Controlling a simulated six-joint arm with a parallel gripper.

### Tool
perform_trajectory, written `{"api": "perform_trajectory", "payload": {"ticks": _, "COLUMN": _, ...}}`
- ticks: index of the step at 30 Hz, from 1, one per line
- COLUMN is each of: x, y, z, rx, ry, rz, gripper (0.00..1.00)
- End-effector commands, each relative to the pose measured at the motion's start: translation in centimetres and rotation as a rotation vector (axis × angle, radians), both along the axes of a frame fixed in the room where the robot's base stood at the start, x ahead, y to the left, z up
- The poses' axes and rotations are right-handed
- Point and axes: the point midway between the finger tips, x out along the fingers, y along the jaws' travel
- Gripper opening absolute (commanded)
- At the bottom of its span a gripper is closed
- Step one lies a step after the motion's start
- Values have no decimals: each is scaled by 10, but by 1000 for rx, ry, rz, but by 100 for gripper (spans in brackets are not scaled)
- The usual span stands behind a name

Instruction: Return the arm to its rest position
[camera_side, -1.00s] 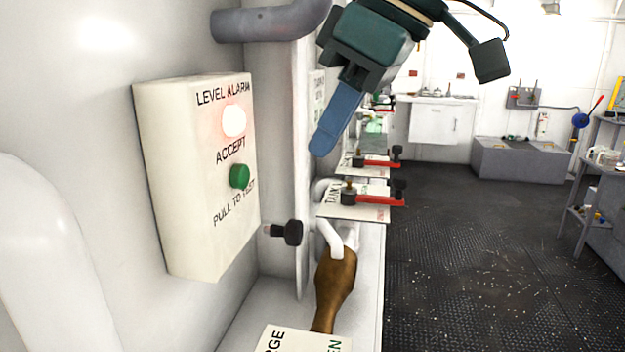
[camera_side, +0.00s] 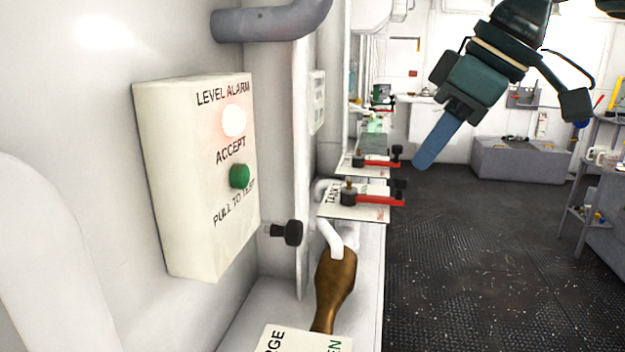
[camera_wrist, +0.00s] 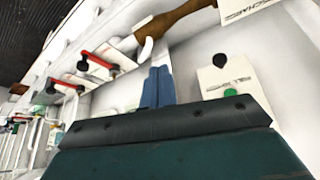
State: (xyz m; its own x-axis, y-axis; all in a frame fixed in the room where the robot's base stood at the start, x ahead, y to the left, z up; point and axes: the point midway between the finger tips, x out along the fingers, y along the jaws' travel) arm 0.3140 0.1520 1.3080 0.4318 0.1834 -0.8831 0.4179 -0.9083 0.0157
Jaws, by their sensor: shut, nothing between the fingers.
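My gripper (camera_side: 424,158) hangs in the air at the upper right of the side view, its blue fingers together and pointing down to the left. It is clear of the wall panel and holds nothing. In the wrist view its blue fingers (camera_wrist: 157,86) lie side by side, closed. The level alarm box (camera_side: 195,175) is on the left, with a lit red-white lamp (camera_side: 233,121) and a green button (camera_side: 239,176). My gripper is well to the right of the box, touching nothing that I can see.
Red-handled valves (camera_side: 372,199) line the ledge in the middle. A black knob (camera_side: 288,232) and a brown lever (camera_side: 335,285) stand nearer. A grey chest (camera_side: 520,160) and a shelf bench (camera_side: 590,205) stand farther right. The dark deck (camera_side: 470,270) has open floor.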

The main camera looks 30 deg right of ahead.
Motion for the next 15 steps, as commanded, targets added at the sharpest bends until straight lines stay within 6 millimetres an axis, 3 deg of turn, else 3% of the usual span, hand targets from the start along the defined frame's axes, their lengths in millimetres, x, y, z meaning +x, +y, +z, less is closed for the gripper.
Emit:
{"api": "perform_trajectory", "payload": {"ticks": 1, "x": -7, "y": -16, "z": -7, "rx": -1, "ry": 0, "rz": -32, "gripper": 0}}
{"api": "perform_trajectory", "payload": {"ticks": 6, "x": -28, "y": -58, "z": -34, "rx": -2, "ry": -2, "rz": -120, "gripper": 0}}
{"api": "perform_trajectory", "payload": {"ticks": 15, "x": -78, "y": -116, "z": -92, "rx": 3, "ry": -2, "rz": -276, "gripper": 0}}
